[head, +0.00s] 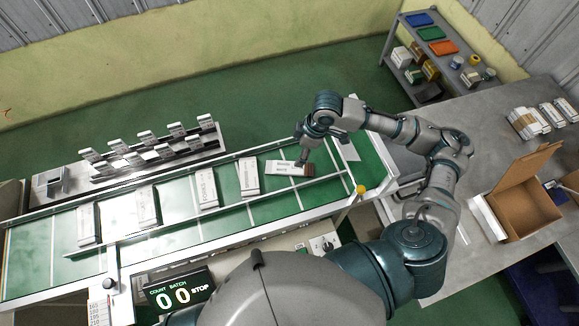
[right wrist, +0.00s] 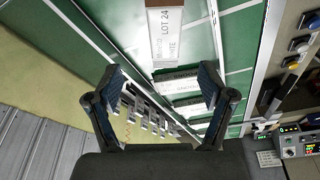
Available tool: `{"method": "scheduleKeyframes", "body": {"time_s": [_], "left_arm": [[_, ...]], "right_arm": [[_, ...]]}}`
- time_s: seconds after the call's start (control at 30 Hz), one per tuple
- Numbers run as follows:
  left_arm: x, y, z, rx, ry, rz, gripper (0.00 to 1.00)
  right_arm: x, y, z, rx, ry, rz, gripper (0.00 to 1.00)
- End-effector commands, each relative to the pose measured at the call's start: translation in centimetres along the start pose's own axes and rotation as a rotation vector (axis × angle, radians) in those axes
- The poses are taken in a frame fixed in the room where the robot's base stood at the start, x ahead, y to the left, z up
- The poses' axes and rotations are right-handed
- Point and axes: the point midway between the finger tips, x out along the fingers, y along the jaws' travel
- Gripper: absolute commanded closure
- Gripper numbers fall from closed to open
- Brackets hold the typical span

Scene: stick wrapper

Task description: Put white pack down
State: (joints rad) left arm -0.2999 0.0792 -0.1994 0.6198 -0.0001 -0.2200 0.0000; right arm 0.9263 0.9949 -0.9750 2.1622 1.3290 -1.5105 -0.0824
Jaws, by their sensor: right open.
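The white pack (head: 287,168) lies on the green conveyor in the head view, its long side running across the picture, with a brown end at the right. In the right wrist view the pack (right wrist: 165,35) shows "LOT 24" lettering and lies above the fingertips, apart from them. My right gripper (head: 302,157) is just above the pack's right end in the head view. In the right wrist view its fingers (right wrist: 160,78) are spread with nothing held between them. My left gripper is not in view.
Several other white packs (head: 206,188) lie on the conveyor (head: 283,199) to the left, between rails. An open cardboard box (head: 535,205) stands on the grey table (head: 470,120) at right. A shelf (head: 405,85) stands behind. A counter display (head: 180,294) shows zeros.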

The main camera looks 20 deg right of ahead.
Motion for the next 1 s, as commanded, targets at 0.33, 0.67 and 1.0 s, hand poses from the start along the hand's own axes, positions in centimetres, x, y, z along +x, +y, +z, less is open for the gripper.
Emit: {"method": "scheduleKeyframes", "body": {"time_s": [0.33,0.67,1.0], "left_arm": [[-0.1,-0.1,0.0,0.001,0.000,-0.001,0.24],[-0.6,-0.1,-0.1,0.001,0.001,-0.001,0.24],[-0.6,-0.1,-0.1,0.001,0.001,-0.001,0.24]], "right_arm": [[4.7,-0.1,-0.1,0.000,0.001,0.000,0.19],[9.2,-0.9,-0.2,-0.001,-0.001,0.000,0.19],[9.9,-0.8,-0.1,-0.001,0.000,0.001,0.26]]}}
